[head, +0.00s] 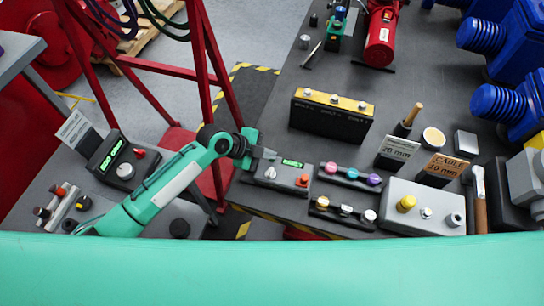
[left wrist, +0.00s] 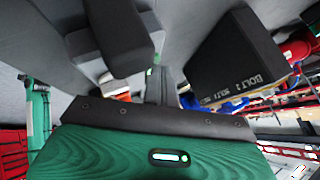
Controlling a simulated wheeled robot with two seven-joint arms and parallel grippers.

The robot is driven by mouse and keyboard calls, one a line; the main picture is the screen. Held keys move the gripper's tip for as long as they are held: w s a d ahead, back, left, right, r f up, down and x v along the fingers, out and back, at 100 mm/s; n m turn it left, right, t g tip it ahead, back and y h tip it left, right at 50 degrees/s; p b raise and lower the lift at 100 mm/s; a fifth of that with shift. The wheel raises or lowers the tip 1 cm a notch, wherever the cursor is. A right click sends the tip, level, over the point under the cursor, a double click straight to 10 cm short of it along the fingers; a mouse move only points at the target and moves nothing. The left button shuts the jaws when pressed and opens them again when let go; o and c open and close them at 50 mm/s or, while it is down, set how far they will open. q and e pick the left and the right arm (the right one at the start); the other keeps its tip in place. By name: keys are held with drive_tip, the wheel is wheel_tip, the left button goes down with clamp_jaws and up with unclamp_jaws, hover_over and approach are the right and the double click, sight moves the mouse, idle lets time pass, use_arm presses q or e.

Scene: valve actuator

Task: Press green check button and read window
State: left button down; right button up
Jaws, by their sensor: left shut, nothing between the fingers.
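A grey box (head: 281,178) lies at the front edge of the dark table in the head view. On it are a lit green window (head: 292,163), a small pale knob (head: 270,172) and an orange-red button (head: 304,181). The window's characters are too small to read. My left gripper (head: 266,155) is shut and empty, at the box's left end beside the window. I cannot tell whether it touches the box. I cannot make out a green check button; the gripper covers part of the box. In the left wrist view, the shut fingers (left wrist: 160,85) reach toward a small green glow. My right gripper is not in view.
A black bolt block (head: 331,117) stands behind the box; it also shows in the left wrist view (left wrist: 238,60). Racks of coloured knobs (head: 348,176) sit close on the right. A second device with a green display (head: 111,158) stands on the left table.

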use_arm(q)
drive_tip(key=shift+r+p, duration=0.55)
drive_tip(key=shift+r, duration=0.3)
wheel_tip(320, 180, up, 5)
drive_tip(key=p, duration=0.3)
idle(1.0)
